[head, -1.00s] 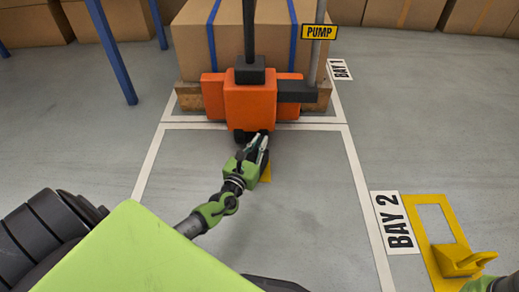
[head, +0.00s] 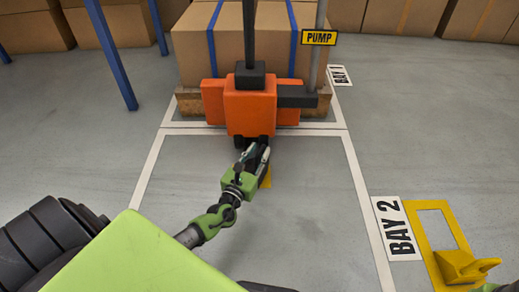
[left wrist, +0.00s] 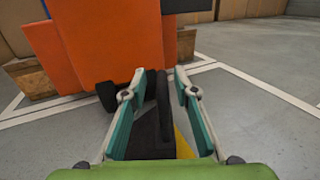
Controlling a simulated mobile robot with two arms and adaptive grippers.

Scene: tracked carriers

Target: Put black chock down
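The black chock (left wrist: 152,132) is low on the floor behind the orange truck (head: 249,108), just behind its dark wheels (left wrist: 107,96). My left gripper (head: 255,152) reaches down there. In the left wrist view its two teal-lined fingers (left wrist: 155,85) stand apart on either side of the chock. Floor and a yellow strip (left wrist: 182,145) show between the chock and the right finger. The left finger overlaps the chock's edge in the picture; I cannot tell whether they touch.
A yellow chock (head: 462,267) sits by a yellow floor frame (head: 414,238) at the right, beside the BAY 2 sign (head: 397,230). A strapped box (head: 275,45) stands on a pallet ahead, with a PUMP sign (head: 319,38). A blue post (head: 112,55) stands left. The bay floor is mostly clear.

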